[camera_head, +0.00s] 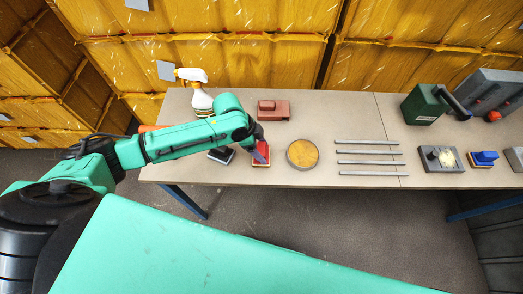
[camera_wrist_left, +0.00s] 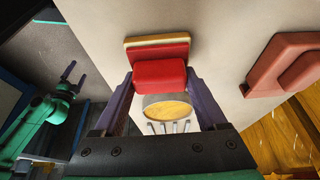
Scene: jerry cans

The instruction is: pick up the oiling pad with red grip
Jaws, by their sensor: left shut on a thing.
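The oiling pad with red grip (camera_head: 261,154) is near the table's front edge, left of the round tin. In the left wrist view the pad (camera_wrist_left: 158,75) shows a red grip block, a red plate and a cream layer. My left gripper (camera_head: 262,150) has its two purple fingers on either side of the red grip, shut on it. The left wrist view also shows this gripper (camera_wrist_left: 158,88). I cannot tell whether the pad touches the table. My right gripper (camera_wrist_left: 73,72) shows in the left wrist view, its fingers apart and empty.
The table (camera_head: 355,110) carries a round tin (camera_head: 302,154), several grey bars (camera_head: 368,152), a dark pad (camera_head: 221,155), a red block (camera_head: 273,110) and a spray bottle (camera_head: 198,98). A green can (camera_head: 424,106) and a blue-gripped pad (camera_head: 484,158) stand at right. The table's middle back is clear.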

